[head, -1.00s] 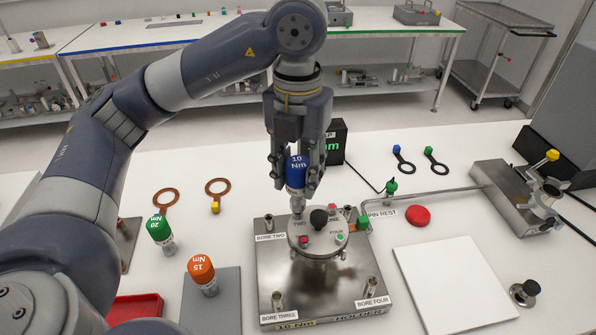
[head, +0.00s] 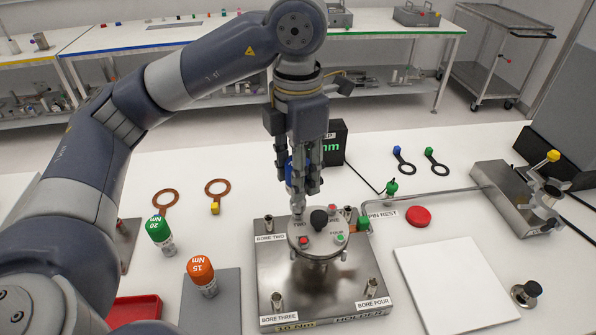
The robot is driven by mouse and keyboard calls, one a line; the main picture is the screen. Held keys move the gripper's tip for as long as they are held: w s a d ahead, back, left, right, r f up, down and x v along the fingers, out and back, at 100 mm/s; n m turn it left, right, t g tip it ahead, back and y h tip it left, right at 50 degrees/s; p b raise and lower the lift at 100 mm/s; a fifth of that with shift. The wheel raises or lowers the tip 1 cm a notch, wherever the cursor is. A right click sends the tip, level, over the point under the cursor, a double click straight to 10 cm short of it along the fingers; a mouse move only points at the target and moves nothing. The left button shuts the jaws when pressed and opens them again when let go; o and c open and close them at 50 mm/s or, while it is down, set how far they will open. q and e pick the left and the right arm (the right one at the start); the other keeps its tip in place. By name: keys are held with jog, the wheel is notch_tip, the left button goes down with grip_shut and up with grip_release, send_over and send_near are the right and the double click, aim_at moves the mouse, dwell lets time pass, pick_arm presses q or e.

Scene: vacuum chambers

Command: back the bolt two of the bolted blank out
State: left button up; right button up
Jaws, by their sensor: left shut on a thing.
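My left gripper (head: 301,188) points down over the back of the round bolted blank (head: 320,243). It is shut on the blue 10 Nm driver (head: 289,174), which is largely hidden behind the fingers. The driver's lower end stands over the spot marked TWO at the back left of the blank; whether it is seated on bolt two I cannot tell. The blank has a black knob (head: 319,219) in its middle, a red piece (head: 303,241) at the front left and a green one (head: 340,239) at the right. My right gripper is not in view.
The blank sits on a steel holder plate (head: 285,285) with upright bore posts near its corners. Green (head: 160,232) and orange (head: 202,272) drivers stand at left. A pin rest with a bent rod (head: 430,198) lies at right. A white pad (head: 455,283) is bare.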

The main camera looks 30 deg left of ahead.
pick_arm(q)
jog(key=m, duration=0.2)
jog(key=shift+m, duration=0.3)
jog(key=shift+f+n+b, duration=0.3)
jog(key=shift+n, duration=0.5)
jog(key=shift+f, duration=0.1)
jog(key=shift+f+b, duration=0.7)
jog(key=shift+b, duration=0.05)
dwell(0.5)
